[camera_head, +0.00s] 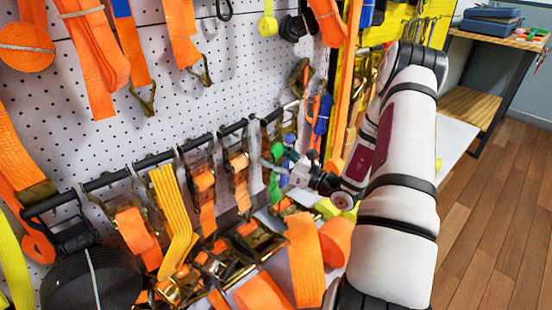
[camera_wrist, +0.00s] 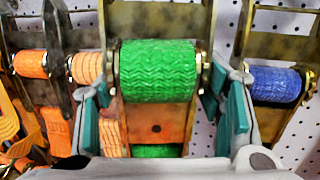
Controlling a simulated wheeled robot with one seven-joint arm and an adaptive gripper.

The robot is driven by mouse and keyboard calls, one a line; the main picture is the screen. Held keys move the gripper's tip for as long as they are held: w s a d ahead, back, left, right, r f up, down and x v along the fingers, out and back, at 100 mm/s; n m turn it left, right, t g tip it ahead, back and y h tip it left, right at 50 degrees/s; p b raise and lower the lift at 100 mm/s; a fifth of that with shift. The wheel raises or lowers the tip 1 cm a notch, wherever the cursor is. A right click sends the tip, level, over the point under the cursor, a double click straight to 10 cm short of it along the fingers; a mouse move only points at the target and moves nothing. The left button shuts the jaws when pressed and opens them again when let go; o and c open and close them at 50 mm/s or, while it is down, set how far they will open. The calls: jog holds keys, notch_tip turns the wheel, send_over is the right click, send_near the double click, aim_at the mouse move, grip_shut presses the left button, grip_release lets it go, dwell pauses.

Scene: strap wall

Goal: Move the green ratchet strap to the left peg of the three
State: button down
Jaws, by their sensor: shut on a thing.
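The green ratchet strap (camera_wrist: 158,70) is a green roll in a worn metal ratchet frame, in the middle of the wrist view. A lower bit of green webbing shows beneath it. In the head view it is a small green patch (camera_head: 277,153) near the right end of the hanging row. My gripper (camera_wrist: 163,112) has one teal-padded finger on each side of its frame and is shut on it. In the head view my gripper (camera_head: 276,170) is at the strap, partly covering it. I cannot tell which pegs are the three, or whether the strap still rests on its peg.
Orange ratchet straps (camera_wrist: 88,67) hang close on the left and a blue one (camera_wrist: 275,84) close on the right. A black rail (camera_head: 130,174) runs along the white pegboard (camera_head: 190,110). Several orange straps and buckles crowd below. A wooden bench (camera_head: 480,103) stands far right.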

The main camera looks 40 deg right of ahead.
jog(key=shift+w+a+f+b, duration=0.1)
jog(key=shift+w+f+b, duration=0.1)
jog(key=shift+w, duration=0.55)
jog(key=shift+w+d+f+b, duration=0.1)
jog(key=shift+w+f+b, duration=0.15)
jog(key=shift+w, duration=0.5)
jog(key=shift+w+a+f+b, duration=0.1)
jog(key=shift+w+f+b, duration=0.1)
jog(key=shift+w, duration=0.55)
jog(key=shift+c, duration=1.8)
grip_release()
jog(key=shift+f, duration=0.1)
jog(key=shift+f, duration=0.15)
jog(key=v, duration=1.2)
